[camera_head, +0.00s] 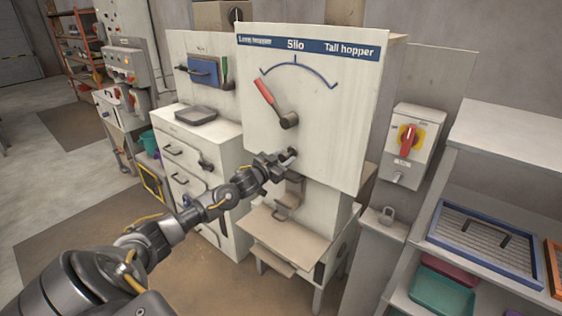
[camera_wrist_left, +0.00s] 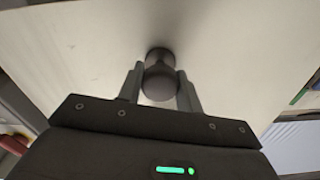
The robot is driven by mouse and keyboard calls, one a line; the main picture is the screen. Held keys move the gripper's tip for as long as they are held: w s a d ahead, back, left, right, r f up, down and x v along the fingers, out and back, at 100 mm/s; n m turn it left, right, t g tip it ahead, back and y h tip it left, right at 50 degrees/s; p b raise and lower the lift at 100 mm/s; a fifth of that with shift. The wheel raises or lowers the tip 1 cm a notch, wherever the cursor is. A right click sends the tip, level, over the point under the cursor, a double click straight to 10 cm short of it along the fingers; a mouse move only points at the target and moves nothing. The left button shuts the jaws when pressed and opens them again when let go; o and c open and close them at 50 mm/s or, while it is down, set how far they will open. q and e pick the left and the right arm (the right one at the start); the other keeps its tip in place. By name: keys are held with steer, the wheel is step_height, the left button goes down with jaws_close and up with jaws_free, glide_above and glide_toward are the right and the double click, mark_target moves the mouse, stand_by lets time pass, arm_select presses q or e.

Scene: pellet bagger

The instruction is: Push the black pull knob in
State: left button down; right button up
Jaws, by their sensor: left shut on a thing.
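The black pull knob (camera_wrist_left: 159,82) is round and dark, on a short stem that comes out of the pale silo panel, in the left wrist view. My left gripper (camera_wrist_left: 160,90) is shut on it, with one finger on each side of the knob's head. In the head view my left gripper (camera_head: 283,160) reaches the lower part of the white silo panel (camera_head: 345,110), below the red lever. The knob is mostly hidden there by the gripper. My right gripper is in neither view.
A red-handled lever (camera_head: 272,103) on a dark hub sits above the gripper, under a curved scale. A small ledge (camera_head: 285,240) juts out below. A grey box with a red rotary switch (camera_head: 408,140) stands to the right, beside shelves with trays (camera_head: 485,245).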

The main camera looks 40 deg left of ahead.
arm_select(q)
steer(key=shift+w, duration=0.55)
steer(key=shift+r, duration=0.15)
steer(key=c, duration=1.2)
jaws_free()
steer(key=shift+o, duration=1.3)
steer(key=shift+w, duration=0.15)
steer(key=shift+s+f, duration=0.25)
steer(key=shift+s, duration=0.35)
steer(key=s+b, duration=0.2)
steer(key=s, duration=0.7)
steer(key=shift+s, duration=0.4)
